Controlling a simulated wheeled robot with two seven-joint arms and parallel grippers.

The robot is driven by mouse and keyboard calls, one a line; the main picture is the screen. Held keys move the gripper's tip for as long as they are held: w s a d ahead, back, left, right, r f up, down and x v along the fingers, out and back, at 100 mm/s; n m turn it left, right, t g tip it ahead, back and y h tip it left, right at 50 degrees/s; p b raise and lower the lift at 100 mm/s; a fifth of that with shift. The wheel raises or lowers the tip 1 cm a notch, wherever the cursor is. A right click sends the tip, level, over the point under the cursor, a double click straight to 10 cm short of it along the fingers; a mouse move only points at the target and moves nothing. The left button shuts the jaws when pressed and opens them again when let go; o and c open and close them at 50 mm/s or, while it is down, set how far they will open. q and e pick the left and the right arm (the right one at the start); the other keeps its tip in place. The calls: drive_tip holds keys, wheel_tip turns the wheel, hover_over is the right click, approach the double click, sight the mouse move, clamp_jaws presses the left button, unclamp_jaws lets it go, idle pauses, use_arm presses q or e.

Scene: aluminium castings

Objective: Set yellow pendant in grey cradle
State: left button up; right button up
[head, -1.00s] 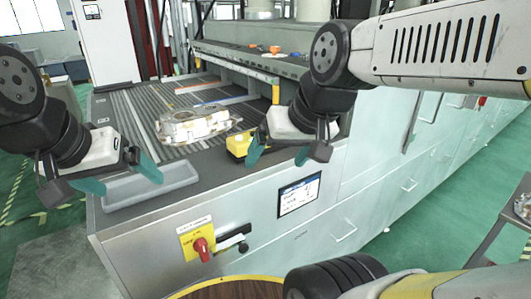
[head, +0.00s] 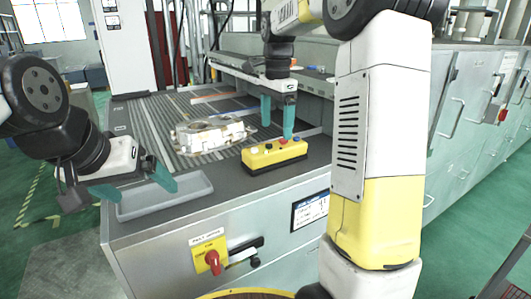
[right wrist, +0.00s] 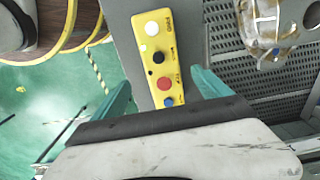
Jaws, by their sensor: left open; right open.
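The yellow pendant (head: 262,158) lies on the bench top near its front edge, right of the casting. In the right wrist view the pendant (right wrist: 148,68) shows white, black, red and blue buttons. My right gripper (head: 277,118) is open, pointing down over the pendant. In the right wrist view its fingers (right wrist: 162,92) are on either side of the pendant's near end, apart from it. The grey cradle (head: 178,206), a shallow empty tray, sits at the bench's front left corner. My left gripper (head: 133,187) is open and empty beside and above the cradle's left part.
A metal casting (head: 212,133) lies on the ribbed bench surface behind the pendant and cradle. A red rotary switch (head: 212,260) and a screen (head: 310,211) are on the bench's front face. The strip between cradle and pendant is clear.

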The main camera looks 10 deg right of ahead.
sight(276, 145)
drive_tip(key=f, duration=0.8)
drive_tip(key=shift+w, duration=0.3)
drive_tip(key=shift+r, duration=0.1)
clamp_jaws()
